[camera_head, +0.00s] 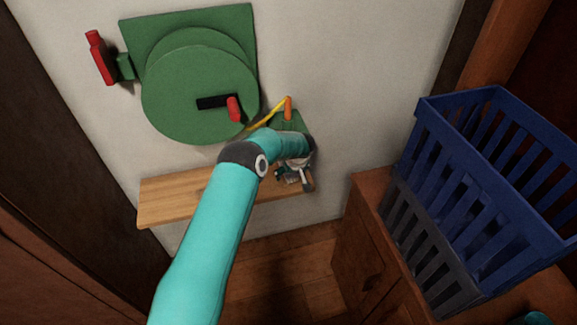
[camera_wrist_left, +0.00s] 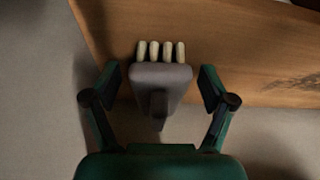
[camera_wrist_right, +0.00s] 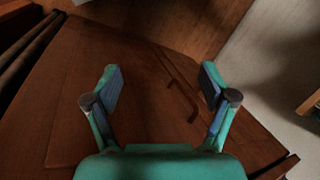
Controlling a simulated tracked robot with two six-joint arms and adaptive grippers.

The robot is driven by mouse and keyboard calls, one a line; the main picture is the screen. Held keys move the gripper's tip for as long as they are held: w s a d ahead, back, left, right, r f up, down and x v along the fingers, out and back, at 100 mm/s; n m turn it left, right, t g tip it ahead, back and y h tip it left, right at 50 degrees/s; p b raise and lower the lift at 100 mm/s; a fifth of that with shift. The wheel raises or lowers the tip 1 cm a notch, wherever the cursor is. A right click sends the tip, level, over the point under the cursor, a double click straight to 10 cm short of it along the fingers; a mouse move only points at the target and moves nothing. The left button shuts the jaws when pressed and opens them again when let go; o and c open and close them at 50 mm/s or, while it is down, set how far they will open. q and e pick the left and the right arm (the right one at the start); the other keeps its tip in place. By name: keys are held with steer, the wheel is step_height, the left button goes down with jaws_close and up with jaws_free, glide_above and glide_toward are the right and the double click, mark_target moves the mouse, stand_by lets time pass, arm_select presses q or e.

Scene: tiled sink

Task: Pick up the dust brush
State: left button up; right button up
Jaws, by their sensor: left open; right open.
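The dust brush (camera_wrist_left: 160,77), with a grey body, a darker handle and a row of cream bristle tufts, is at the wooden shelf (camera_wrist_left: 240,45) in the left wrist view. Its bristles lie over the shelf and its handle points toward my left gripper (camera_wrist_left: 160,92). That gripper is open, one finger on each side of the brush, with gaps visible. In the head view my left gripper (camera_head: 293,173) is at the right end of the shelf and hides most of the brush. My right gripper (camera_wrist_right: 160,85) is open and empty before a brown wooden surface in the right wrist view.
A green round device (camera_head: 195,85) with red handles is on the wall above the shelf. A green item with an orange tip (camera_head: 288,108) is behind my left wrist. A blue crate (camera_head: 480,205) stands on the wooden cabinet (camera_head: 365,235) at right. The shelf's left part is clear.

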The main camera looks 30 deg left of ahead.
arm_select(q)
steer(key=c, duration=1.3)
steer(key=shift+c, duration=0.2)
steer(key=shift+r+b, duration=0.35)
steer(key=shift+r, duration=0.45)
steer(key=s+d+b, duration=0.5)
steer(key=s+d, duration=0.5)
steer(key=d, duration=0.4)
steer(key=shift+s+d, duration=0.15)
steer(key=shift+d, duration=0.2)
